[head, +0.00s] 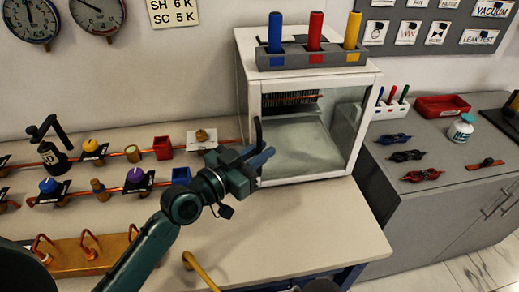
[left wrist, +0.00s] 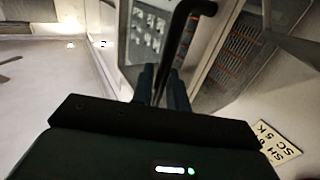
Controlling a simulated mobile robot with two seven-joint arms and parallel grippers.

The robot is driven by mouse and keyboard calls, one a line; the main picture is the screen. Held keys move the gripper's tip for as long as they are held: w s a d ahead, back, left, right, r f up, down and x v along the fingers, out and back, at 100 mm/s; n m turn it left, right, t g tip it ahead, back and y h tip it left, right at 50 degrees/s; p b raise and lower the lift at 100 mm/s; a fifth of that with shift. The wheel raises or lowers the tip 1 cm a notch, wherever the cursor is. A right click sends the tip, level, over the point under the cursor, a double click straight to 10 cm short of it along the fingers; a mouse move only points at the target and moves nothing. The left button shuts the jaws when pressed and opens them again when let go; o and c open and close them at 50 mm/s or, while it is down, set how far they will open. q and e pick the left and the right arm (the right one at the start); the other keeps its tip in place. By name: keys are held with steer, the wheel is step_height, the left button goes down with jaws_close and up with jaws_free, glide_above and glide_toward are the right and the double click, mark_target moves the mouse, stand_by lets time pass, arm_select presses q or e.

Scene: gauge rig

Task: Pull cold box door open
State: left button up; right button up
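The cold box (head: 308,80) is a white cabinet at the back middle of the bench, with a glass-fronted door (head: 310,177). The door looks closed, its frame in line with the box front. A black bar handle (head: 258,131) stands upright at the door's left edge; it also shows in the left wrist view (left wrist: 185,30). My left gripper (head: 263,157) is at the handle's lower part. In the left wrist view the handle runs down between the two fingers (left wrist: 164,88), which sit close on either side of it.
A grey block with blue, red and yellow cylinders (head: 313,57) stands on the cold box. Pipes with valves (head: 95,152) run along the bench at left. A grey cabinet (head: 430,195) stands at right. The bench top (head: 300,228) before the door is clear.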

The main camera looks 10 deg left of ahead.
arm_select(q)
steer(key=shift+c, duration=0.5)
jaws_close()
steer(key=shift+s+d, duration=0.1)
steer(key=shift+s, duration=0.05)
